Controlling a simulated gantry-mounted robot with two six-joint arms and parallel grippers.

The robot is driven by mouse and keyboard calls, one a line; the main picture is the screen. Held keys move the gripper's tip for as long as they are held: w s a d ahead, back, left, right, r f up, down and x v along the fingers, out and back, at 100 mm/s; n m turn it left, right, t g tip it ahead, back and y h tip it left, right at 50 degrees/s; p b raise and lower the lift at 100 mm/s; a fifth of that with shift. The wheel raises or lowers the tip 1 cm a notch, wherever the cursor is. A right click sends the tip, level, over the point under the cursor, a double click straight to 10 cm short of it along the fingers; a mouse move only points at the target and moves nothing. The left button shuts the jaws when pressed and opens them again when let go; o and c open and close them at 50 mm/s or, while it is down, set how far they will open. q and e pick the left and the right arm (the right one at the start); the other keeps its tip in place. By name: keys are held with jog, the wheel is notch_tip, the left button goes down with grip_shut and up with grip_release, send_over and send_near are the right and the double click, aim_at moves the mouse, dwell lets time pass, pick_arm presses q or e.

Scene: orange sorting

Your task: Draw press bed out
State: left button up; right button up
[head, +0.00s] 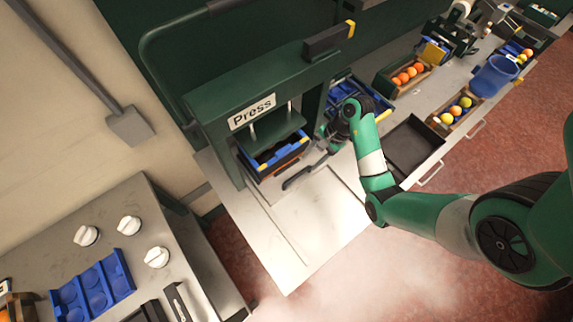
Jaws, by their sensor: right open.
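The green press (195,115) carries a white "Press" label and stands at the back of the metal worktop. Its dark green plate (270,128) hangs above a blue and black crate (294,151), which sits between the press posts. The press bed under the crate is mostly hidden. A black handle bar (298,180) lies in front of the press, low over the worktop. My right gripper (326,147) is open just right of the crate, close to the handle's far end; I cannot tell whether they touch. My left gripper is out of view.
The worktop (315,225) in front of the press is clear. Right of my arm are a black tray (408,150), wooden fruit boxes (386,83) and a blue bucket (492,77). Another counter with white knobs (129,225) and a blue mold tray (118,272) stands at lower left.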

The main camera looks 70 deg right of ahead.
aim_at(299, 174)
jog(key=shift+m, duration=0.3)
jog(key=b+x, duration=0.2)
jog(key=x, duration=0.1)
jog(key=d+b+x, duration=0.1)
jog(key=x, duration=0.2)
jog(key=b+x, duration=0.2)
jog(key=x, duration=0.1)
jog(key=shift+s+d+f+b, duration=0.1)
jog(key=shift+s+f+b, duration=0.2)
jog(key=shift+f, duration=0.35)
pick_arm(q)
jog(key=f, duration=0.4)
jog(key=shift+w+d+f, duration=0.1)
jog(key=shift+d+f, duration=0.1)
pick_arm(e)
grip_shut()
